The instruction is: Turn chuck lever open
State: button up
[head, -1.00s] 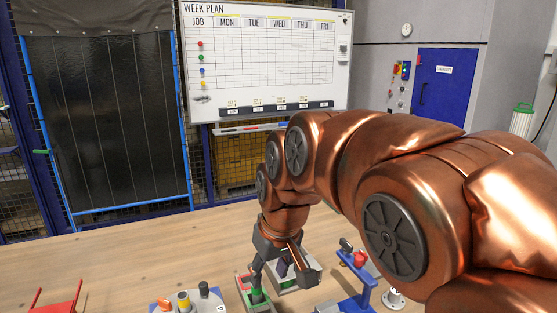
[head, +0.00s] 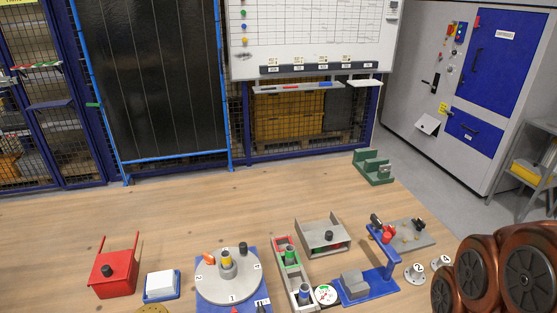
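A round grey turntable (head: 212,291) with number labels sits on a blue base (head: 238,256) at the bottom middle of the head view. A grey hub on it holds an upright yellow-banded cylinder (head: 226,259). A small orange lever-like part (head: 209,258) sticks out left of the hub. A black knob (head: 243,247) stands at the far right of the disc. I cannot tell for certain that the orange part is the chuck lever, nor its open or shut position. My gripper is outside the view; only my copper arm links show at the lower right.
Right of the turntable are a narrow tray (head: 281,263) with green-banded and blue-banded cylinders, a grey open box (head: 310,249), and a blue fixture (head: 377,285) with a red part on its post. A red bin (head: 113,283) and white block (head: 161,283) are left.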

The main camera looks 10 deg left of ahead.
aim_at(210, 260)
jog(key=u, duration=1.9)
jog(key=k, duration=0.65)
jog(key=u, duration=1.1)
jog(key=i, duration=1.25)
jog(key=z, duration=0.85)
jog(key=i, duration=0.45)
jog(key=z, duration=0.4)
